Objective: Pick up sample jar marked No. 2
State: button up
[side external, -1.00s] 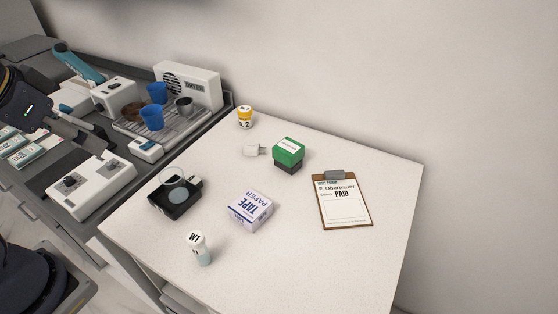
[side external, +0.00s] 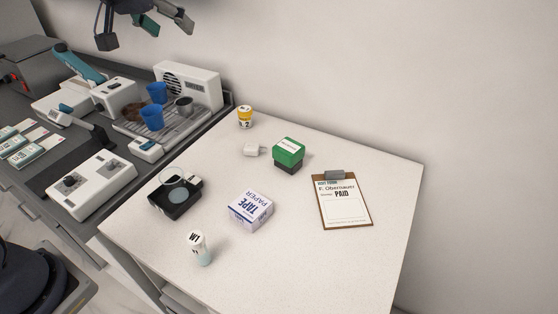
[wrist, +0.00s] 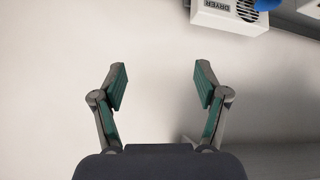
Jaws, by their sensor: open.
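The sample jar marked 2 (side external: 245,117) has a yellow lid and a label reading "2". It stands upright at the back left corner of the white table in the side view. My gripper (side external: 127,28) is at the top left of the side view, above the dryer and well apart from the jar. In the wrist view my gripper (wrist: 160,88) has its two fingers spread wide with nothing between them. The jar does not show in the wrist view.
Beside the jar are a white plug-like item (side external: 253,150) and a green box (side external: 288,151). The table (side external: 300,260) also holds a tape box (side external: 250,209), a W1 jar (side external: 198,247), a black device (side external: 173,199) and a clipboard (side external: 343,205). A dryer (side external: 190,84) with blue cups stands left.

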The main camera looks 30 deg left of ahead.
jog(key=w+d+r+x, duration=0.1)
jog(key=w+r+x, duration=0.1)
jog(key=x, duration=0.9)
jog(key=g, duration=0.3)
send_near(242, 109)
jog(key=shift+m+y, duration=0.3)
jog(key=x, duration=0.7)
jog(key=shift+d+f, duration=0.3)
jog(key=shift+f, duration=0.05)
jog(key=x, duration=0.6)
jog(key=shift+w+d+r, duration=0.15)
jog(key=shift+w+d, duration=0.05)
jog(key=shift+d, duration=0.05)
jog(key=c, duration=1.2)
